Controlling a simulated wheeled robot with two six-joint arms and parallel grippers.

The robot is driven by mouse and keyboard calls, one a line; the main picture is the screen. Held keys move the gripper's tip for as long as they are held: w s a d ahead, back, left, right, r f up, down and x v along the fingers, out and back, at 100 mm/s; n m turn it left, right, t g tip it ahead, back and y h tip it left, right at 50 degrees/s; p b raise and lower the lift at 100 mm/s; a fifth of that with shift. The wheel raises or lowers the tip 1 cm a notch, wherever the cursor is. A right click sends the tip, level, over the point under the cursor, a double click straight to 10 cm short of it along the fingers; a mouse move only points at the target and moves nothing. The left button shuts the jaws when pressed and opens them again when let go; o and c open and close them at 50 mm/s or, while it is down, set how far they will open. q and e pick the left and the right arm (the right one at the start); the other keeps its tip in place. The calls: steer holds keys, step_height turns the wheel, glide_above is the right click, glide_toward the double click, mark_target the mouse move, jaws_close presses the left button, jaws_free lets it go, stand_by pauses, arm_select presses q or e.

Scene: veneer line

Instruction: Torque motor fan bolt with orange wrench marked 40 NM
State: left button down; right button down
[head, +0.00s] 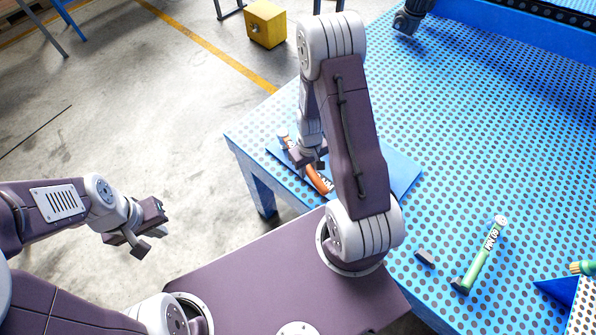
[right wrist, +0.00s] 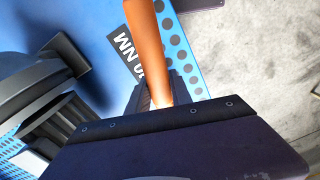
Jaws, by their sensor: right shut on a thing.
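An orange wrench (head: 318,178) is at the left part of the perforated blue table, over a flat blue mat (head: 398,172). My right gripper (head: 307,160) is shut on the orange wrench. In the right wrist view, the orange handle (right wrist: 147,45) runs down between the jaws (right wrist: 158,100). Its black label (right wrist: 130,55) shows "0 NM"; the first digit is covered. I cannot tell whether the wrench still touches the mat. My left gripper (head: 147,232) is open and empty over the floor at left. No motor fan or bolt can be made out.
A green wrench (head: 482,256) with a label lies on the blue table (head: 470,150) at right, with a small dark block (head: 424,257) beside it. Another tool's end (head: 582,267) shows at the right edge. A yellow box (head: 266,22) stands on the floor behind. The table's middle is clear.

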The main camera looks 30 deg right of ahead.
steer(key=d+n, duration=0.2)
steer(key=d, duration=0.1)
steer(key=d+n, duration=0.1)
steer(key=shift+w+d+f, duration=0.1)
steer(key=shift+w+d, duration=0.15)
steer(key=shift+w, duration=0.1)
steer(key=shift+a+f+b, duration=0.1)
steer(key=shift+f+b, duration=0.3)
steer(key=shift+f+b, duration=0.7)
steer(key=shift+f, duration=0.15)
